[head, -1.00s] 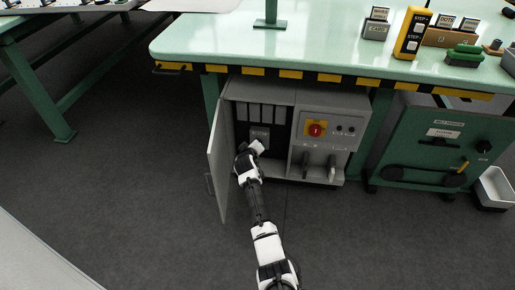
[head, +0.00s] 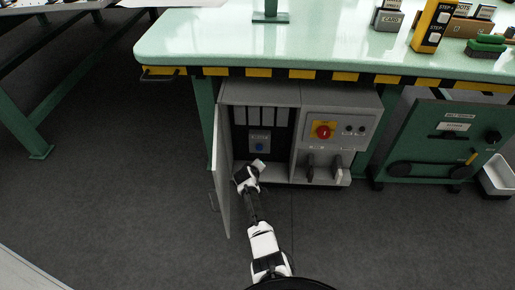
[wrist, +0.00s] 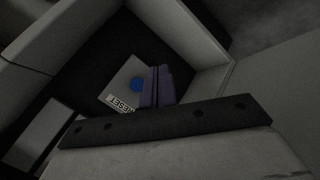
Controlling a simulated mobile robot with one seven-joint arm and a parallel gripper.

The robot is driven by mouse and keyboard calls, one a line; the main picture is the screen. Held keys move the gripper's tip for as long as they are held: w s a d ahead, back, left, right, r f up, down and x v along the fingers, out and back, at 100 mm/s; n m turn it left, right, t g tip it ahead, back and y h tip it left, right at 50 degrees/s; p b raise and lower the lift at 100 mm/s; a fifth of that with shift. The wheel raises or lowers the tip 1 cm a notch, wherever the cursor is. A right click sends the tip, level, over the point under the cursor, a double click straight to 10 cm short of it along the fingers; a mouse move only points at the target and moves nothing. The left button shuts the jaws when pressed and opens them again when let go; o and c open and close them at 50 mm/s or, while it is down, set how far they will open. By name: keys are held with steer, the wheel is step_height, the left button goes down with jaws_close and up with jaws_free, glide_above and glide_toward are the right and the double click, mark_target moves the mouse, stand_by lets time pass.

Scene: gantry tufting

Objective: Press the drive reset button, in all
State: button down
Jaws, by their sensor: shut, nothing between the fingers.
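The drive reset button is a round blue button (head: 260,147) on a grey plate inside the open grey cabinet (head: 262,93) under the table. In the wrist view the blue button (wrist: 138,84) sits beside a label (wrist: 120,104) that seems to read RESET. My gripper (head: 259,163) is shut and empty, just below the plate in the head view. In the wrist view its dark fingers (wrist: 157,86) point into the cabinet and appear right beside the button. I cannot tell whether they touch the plate; the button stays visible.
The cabinet door (head: 222,185) stands open at the left, close to my arm. A red knob (head: 323,131) on yellow is on the panel at the right. The table's striped edge (head: 300,74) overhangs above. The floor in front is clear.

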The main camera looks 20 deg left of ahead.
mark_target(259, 148)
steer(key=w+a+b, duration=0.2)
steer(key=w+b, duration=0.6)
steer(key=b, duration=0.1)
steer(key=shift+w+a+b, duration=0.2)
steer(key=shift+a+b, duration=0.05)
steer(key=shift+b, duration=0.05)
steer(key=shift+w+b, duration=0.2)
steer(key=shift+b, duration=0.15)
stand_by(1.8)
steer(key=shift+w+a, duration=0.1)
steer(key=shift+w, duration=0.1)
